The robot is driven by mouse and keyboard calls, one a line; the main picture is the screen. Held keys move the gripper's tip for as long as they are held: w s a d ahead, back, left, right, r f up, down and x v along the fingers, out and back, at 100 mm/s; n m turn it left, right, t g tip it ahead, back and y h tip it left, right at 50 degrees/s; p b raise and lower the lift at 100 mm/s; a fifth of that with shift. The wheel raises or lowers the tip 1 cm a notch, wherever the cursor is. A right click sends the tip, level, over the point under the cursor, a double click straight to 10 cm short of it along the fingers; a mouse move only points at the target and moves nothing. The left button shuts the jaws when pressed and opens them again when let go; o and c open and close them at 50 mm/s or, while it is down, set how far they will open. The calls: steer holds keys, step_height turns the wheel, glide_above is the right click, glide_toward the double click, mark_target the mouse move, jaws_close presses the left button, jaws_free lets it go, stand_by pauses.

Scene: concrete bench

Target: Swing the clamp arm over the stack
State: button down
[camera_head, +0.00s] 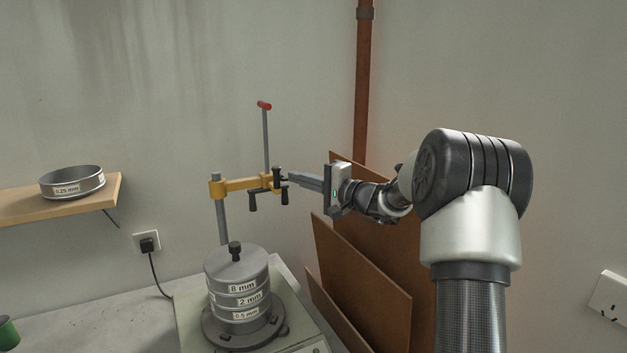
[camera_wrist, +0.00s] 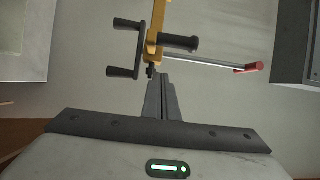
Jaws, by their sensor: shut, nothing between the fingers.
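The yellow clamp arm (camera_head: 240,185) sits on a grey post (camera_head: 222,220) behind the sieve stack and extends to the right. In the head view its free end, with black handles (camera_head: 268,196), is to the right of the stack. A thin rod with a red tip (camera_head: 264,105) rises from that end. The sieve stack (camera_head: 237,285), labelled 8 mm, 2 mm and 0.5 mm, stands below with a black knob on top. My gripper (camera_head: 291,177) is shut, its fingertips at the arm's free end. The wrist view also shows the clamp arm (camera_wrist: 154,42) just beyond the fingers; contact is unclear.
The stack stands on a pale shaker base (camera_head: 190,318) on the concrete bench (camera_head: 120,322). Brown boards (camera_head: 362,265) lean against the wall at right. A shelf (camera_head: 30,203) at left holds a 0.25 mm sieve (camera_head: 73,183). A plug and cable (camera_head: 147,243) are on the wall.

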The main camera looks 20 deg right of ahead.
steer(key=shift+s+a+p, duration=0.3)
steer(key=shift+s+a, duration=0.9)
steer(key=shift+a, duration=0.3)
